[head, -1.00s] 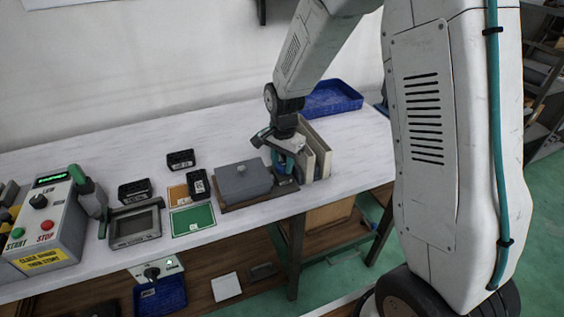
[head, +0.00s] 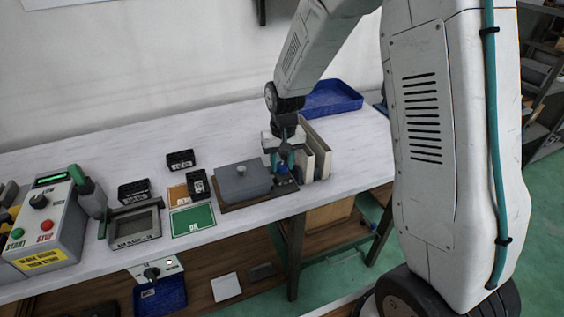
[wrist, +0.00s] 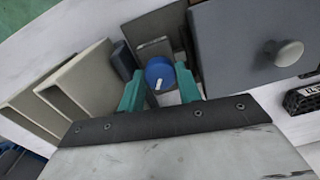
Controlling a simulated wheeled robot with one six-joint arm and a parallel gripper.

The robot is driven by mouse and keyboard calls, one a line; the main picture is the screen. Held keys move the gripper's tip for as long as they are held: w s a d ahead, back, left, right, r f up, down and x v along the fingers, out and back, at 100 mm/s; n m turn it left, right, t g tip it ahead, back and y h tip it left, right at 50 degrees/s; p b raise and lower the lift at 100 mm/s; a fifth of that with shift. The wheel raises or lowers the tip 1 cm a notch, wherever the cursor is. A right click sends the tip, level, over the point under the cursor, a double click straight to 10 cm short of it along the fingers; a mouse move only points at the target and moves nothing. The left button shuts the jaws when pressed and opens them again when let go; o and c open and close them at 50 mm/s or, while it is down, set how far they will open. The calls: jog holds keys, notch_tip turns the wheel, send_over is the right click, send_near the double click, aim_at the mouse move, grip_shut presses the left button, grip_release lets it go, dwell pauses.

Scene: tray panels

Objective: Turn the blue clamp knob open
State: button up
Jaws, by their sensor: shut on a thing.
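The blue clamp knob (wrist: 160,73) has a white pointer mark and sits between the two teal fingers of my gripper (wrist: 160,92) in the wrist view. In the head view the knob (head: 282,168) shows small and partly covered below my gripper (head: 281,160). The gripper points down and is shut on the knob. The knob stands at the right end of a grey lidded box (head: 243,183) with a round lid handle, which also shows in the wrist view (wrist: 240,50). The clamp's dark base (head: 287,187) is partly hidden.
Cream upright panels (head: 316,158) stand close to the right of my gripper. A blue tray (head: 333,98) lies behind. Black blocks (head: 181,159), a green card (head: 193,220) and a control box (head: 45,226) are to the left.

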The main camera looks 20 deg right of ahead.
aim_at(282, 165)
jog(key=n, duration=0.6)
jog(key=shift+w+r+n, duration=0.1)
jog(key=shift+w+n, duration=0.05)
jog(key=shift+n, duration=0.15)
dwell(0.4)
jog(key=o, duration=1)
jog(key=shift+a, duration=0.1)
jog(key=shift+r, duration=3.85)
